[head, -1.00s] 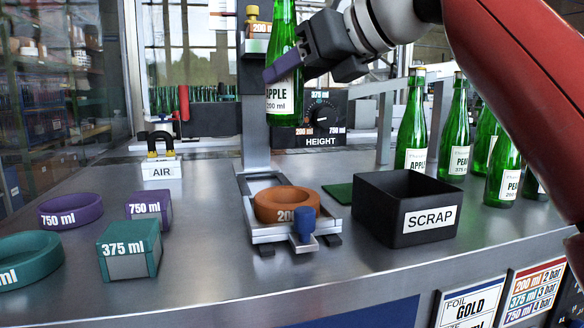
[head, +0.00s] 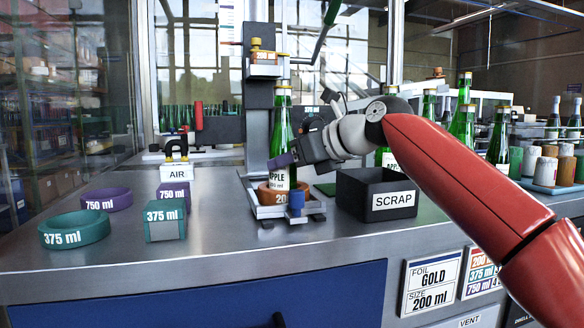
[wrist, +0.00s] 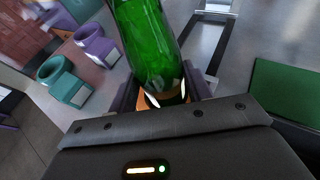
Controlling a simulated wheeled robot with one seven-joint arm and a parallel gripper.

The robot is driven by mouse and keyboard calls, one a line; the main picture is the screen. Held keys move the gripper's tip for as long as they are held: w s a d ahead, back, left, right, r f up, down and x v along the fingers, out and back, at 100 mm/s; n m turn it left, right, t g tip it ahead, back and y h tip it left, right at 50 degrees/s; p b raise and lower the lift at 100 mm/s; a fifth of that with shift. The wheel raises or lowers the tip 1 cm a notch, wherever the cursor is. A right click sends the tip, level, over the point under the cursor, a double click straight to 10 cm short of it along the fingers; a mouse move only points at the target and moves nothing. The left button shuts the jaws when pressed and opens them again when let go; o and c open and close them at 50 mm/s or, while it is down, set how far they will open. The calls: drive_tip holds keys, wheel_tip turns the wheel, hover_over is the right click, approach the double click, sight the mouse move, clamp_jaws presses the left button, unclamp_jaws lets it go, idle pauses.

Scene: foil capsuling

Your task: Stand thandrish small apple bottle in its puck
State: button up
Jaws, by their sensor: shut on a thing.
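The small green apple bottle (head: 281,135) stands upright with its base at the orange 200 ml puck (head: 268,193) on the machine's slide. Its label reads APPLE. My gripper (head: 283,160) is shut on the bottle's lower body, from the right. In the wrist view the bottle (wrist: 148,40) rises between the jaws, and a bit of the orange puck shows behind it. The bottle's foot is inside or just over the puck ring; the front wall hides whether it rests on the bottom.
The black SCRAP bin (head: 375,198) stands close on the right, under my arm. Teal (head: 75,230) and purple (head: 105,199) rings and size blocks lie on the left. Several green bottles stand behind the bin. The capsuling head (head: 263,65) is above and behind the puck.

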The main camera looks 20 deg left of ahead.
drive_tip(key=shift+r, duration=0.15)
drive_tip(key=o, duration=1.4)
drive_tip(key=shift+d, duration=0.1)
drive_tip(key=b+v, duration=0.2)
drive_tip(key=v, duration=0.9)
drive_tip(key=shift+s+d+r, duration=0.25)
drive_tip(key=shift+r, duration=0.05)
